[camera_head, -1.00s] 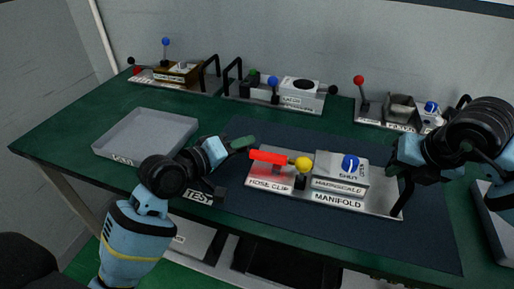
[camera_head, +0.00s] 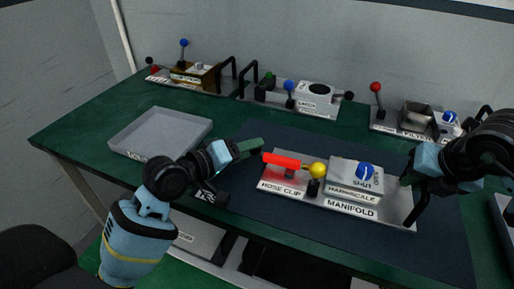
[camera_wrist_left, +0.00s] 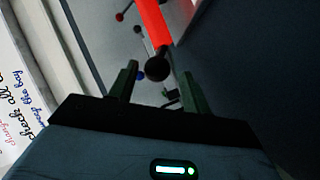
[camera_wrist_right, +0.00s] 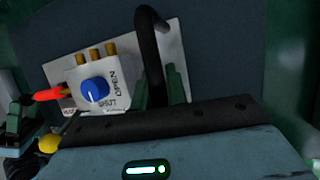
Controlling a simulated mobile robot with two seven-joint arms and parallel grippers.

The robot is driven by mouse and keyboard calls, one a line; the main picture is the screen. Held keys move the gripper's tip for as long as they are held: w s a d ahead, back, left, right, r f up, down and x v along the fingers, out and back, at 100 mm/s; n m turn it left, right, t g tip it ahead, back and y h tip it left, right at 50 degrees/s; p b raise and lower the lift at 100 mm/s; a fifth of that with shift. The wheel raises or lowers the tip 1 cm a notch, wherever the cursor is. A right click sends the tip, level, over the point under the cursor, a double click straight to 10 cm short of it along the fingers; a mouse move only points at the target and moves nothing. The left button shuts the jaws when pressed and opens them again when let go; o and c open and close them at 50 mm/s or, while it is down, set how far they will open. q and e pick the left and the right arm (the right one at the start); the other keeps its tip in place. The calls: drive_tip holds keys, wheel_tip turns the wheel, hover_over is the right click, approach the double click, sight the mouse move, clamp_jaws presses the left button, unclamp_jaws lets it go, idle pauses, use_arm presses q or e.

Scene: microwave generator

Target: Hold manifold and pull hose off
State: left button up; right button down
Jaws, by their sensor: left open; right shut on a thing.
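The manifold (camera_head: 352,176) is a pale block with a blue knob (camera_head: 365,172), on a plate labelled MANIFOLD. Brass ports show in the right wrist view. A red bar (camera_head: 283,160), perhaps the hose, points left from beside a yellow ball (camera_head: 317,170) above the HOSE CLIP label. My right gripper (camera_wrist_right: 155,88) is shut on the plate's black handle (camera_wrist_right: 150,45). My left gripper (camera_head: 233,168) is open and empty, just left of the red bar's end. In the left wrist view the red bar (camera_wrist_left: 152,22) and a dark ball (camera_wrist_left: 158,68) appear ahead between the open fingers (camera_wrist_left: 160,82).
A grey tray (camera_head: 160,133) sits at the left of the green table. Other plates with levers and handles stand along the back, including one (camera_head: 295,98) in the middle and one (camera_head: 415,122) at the right. The dark mat (camera_head: 400,245) is bare in front of the manifold.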

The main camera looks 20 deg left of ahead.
use_arm(q)
drive_tip(key=v, duration=1)
drive_tip(key=shift+s+a, duration=0.1)
drive_tip(key=shift+s, duration=0.15)
use_arm(e)
drive_tip(key=shift+s+d+f, duration=0.1)
drive_tip(key=shift+d+f, duration=0.05)
drive_tip(key=shift+f, duration=0.25)
use_arm(q)
drive_tip(key=shift+w, duration=0.15)
use_arm(e)
drive_tip(key=c, duration=1.3)
unclamp_jaws()
use_arm(q)
drive_tip(key=shift+r, duration=0.1)
use_arm(e)
drive_tip(key=shift+r, duration=0.2)
drive_tip(key=shift+r, duration=0.1)
drive_tip(key=shift+r, duration=0.5)
drive_tip(key=v, duration=1.1)
drive_tip(key=shift+s+d+f, duration=0.1)
drive_tip(key=shift+f, duration=0.1)
